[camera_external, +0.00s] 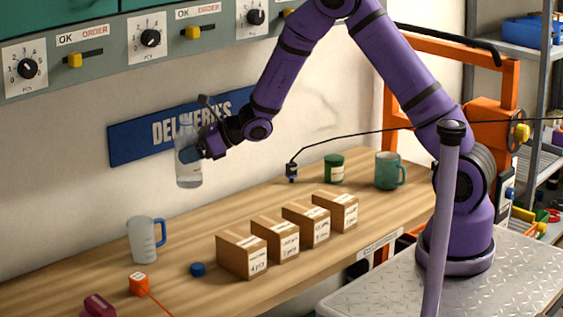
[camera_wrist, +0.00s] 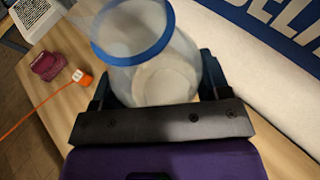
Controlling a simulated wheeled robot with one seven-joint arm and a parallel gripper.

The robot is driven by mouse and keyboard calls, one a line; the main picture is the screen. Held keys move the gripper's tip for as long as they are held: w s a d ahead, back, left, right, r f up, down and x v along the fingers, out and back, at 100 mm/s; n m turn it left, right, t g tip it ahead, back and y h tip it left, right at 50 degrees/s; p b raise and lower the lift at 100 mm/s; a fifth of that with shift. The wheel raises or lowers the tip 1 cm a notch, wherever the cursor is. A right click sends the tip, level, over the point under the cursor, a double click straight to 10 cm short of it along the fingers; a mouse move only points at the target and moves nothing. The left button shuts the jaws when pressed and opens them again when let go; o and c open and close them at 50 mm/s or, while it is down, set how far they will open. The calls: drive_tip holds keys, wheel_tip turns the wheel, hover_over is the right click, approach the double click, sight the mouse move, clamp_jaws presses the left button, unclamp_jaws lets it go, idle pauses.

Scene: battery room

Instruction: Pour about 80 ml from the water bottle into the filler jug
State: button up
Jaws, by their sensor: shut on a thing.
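The clear water bottle (camera_external: 188,174) is held nearly upright, above the bench and in front of the blue wall sign. My gripper (camera_external: 193,152) is shut on its side. In the wrist view the clear bottle (camera_wrist: 165,80) sits between my dark fingers, with a blue ring across its upper part; I cannot tell the water level. The filler jug (camera_external: 141,243), pale grey with a blue handle, stands upright on the bench, below and left of the bottle and apart from it. I cannot make out the jug surely in the wrist view.
Near the jug are an orange block (camera_external: 139,284) with a cord, a maroon object (camera_external: 98,305) and a blue cap (camera_external: 197,269). Several cardboard boxes (camera_external: 241,256) stand in a row to the right. A green can (camera_external: 334,168) and teal mug (camera_external: 388,171) stand behind them.

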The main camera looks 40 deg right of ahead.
drive_tip(key=s+a, duration=0.5)
drive_tip(key=a, duration=0.6)
drive_tip(key=s+a, duration=0.5)
drive_tip(key=a, duration=0.5)
wheel_tip(320, 180, down, 9)
drive_tip(key=shift+w+r+g, duration=0.1)
drive_tip(key=shift+r+g, duration=0.05)
drive_tip(key=shift+g, duration=0.15)
